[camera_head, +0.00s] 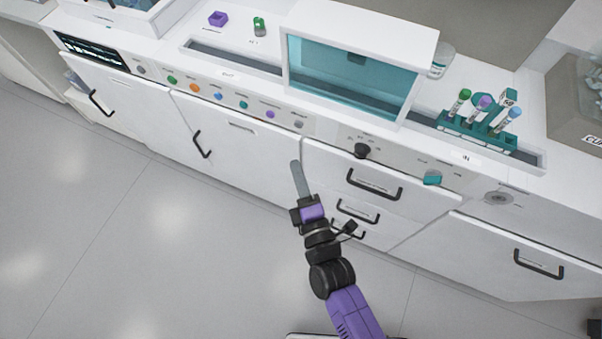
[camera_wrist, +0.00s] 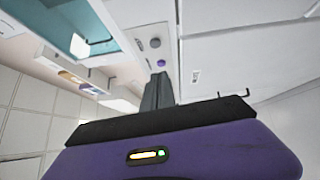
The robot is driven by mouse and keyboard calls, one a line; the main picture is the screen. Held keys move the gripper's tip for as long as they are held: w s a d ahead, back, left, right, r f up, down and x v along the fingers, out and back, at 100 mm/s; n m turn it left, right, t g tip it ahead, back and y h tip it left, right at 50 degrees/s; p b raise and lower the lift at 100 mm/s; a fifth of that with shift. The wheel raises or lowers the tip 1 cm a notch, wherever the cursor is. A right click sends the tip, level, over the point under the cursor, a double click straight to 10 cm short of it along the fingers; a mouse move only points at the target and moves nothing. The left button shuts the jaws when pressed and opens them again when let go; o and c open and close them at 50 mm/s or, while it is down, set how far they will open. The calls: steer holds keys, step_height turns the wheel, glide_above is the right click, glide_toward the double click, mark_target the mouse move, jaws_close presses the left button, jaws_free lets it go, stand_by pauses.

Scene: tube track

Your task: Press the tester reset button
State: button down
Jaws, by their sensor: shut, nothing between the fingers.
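A front panel (camera_head: 205,98) under the counter's edge carries a row of small round buttons: green (camera_head: 172,80), orange (camera_head: 194,87), blue (camera_head: 219,96), teal (camera_head: 244,104), purple (camera_head: 270,113) and grey (camera_head: 298,124). Their labels are too small to read, so I cannot tell which one is the tester reset. My gripper (camera_head: 295,164) is shut and empty. In the head view its tip shows below the grey button, over the cabinet front, apart from the buttons. In the wrist view, the shut fingers (camera_wrist: 159,78) point toward a purple button (camera_wrist: 161,63) and a grey button (camera_wrist: 155,42).
A black knob (camera_head: 361,150) and a teal part (camera_head: 432,178) jut from the panel at right. Drawer handles (camera_head: 374,186) stick out below. A glass-fronted box (camera_head: 420,50) and a tube rack (camera_head: 476,132) stand on the counter. The floor (camera_head: 130,220) at left is clear.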

mark_target(298, 125)
steer(key=shift+w+a+r+b, duration=0.15)
steer(key=shift+w+b, duration=0.15)
steer(key=shift+w, duration=2)
steer(key=shift+w+a+r+b, duration=0.1)
steer(key=shift+w+b, duration=0.2)
steer(key=shift+w, duration=2)
